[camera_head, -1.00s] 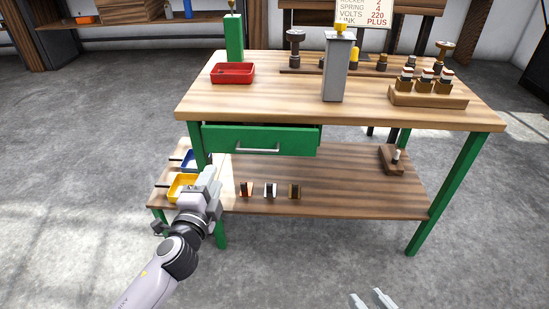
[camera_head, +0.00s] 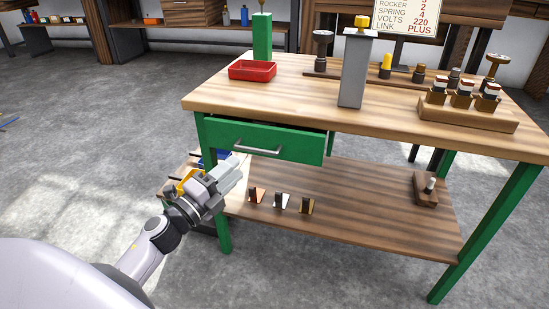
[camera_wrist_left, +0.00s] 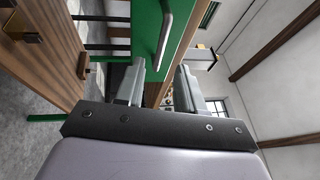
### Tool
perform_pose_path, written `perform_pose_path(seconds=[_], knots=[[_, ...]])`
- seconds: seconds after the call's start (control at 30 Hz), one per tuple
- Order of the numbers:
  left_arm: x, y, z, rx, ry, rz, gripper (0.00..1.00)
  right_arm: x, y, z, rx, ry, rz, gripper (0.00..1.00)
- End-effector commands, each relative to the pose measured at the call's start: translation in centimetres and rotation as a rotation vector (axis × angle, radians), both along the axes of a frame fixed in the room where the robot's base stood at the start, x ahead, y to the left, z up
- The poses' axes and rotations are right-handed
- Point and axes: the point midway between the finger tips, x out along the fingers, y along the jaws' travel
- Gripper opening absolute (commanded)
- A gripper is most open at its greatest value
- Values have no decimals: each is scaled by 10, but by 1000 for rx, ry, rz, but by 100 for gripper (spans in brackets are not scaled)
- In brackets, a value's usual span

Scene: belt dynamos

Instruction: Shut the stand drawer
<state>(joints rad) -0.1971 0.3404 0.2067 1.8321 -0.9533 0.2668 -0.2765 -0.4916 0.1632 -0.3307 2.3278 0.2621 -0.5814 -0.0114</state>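The stand drawer (camera_head: 295,144) has a green front with a metal bar handle (camera_head: 258,150). It sits under the wooden top of the green-legged stand (camera_head: 300,112) and sticks out a little, with a dark gap above its front. My left gripper (camera_head: 234,167) is in front of and below the drawer's left half, close to the handle. In the left wrist view the two fingers (camera_wrist_left: 158,88) are apart with nothing between them, and the green front (camera_wrist_left: 148,30) with its handle (camera_wrist_left: 166,38) lies just ahead. My right gripper is out of view.
On the top stand a red tray (camera_head: 252,72), a grey post (camera_head: 356,75) and a wooden block (camera_head: 468,116) with several small parts. The lower shelf (camera_head: 350,210) holds small pieces. The floor in front is open.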

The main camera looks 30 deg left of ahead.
Motion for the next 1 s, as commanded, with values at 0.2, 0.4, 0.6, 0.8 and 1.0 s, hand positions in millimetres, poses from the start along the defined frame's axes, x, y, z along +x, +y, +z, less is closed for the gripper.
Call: perform_pose_path(seconds=[0.2, 0.4, 0.6, 0.8, 1.0], knots=[[9, 0, 3, 8, -6, -4, 38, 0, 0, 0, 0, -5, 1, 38], [36, -4, 8, 8, -6, -2, 38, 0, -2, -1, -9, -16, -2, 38], [57, -7, 11, 6, -5, -2, 38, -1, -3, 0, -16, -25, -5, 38], [67, -9, 13, 7, -4, -1, 38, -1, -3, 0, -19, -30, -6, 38], [68, -9, 13, 6, -3, -1, 38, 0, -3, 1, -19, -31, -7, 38]])
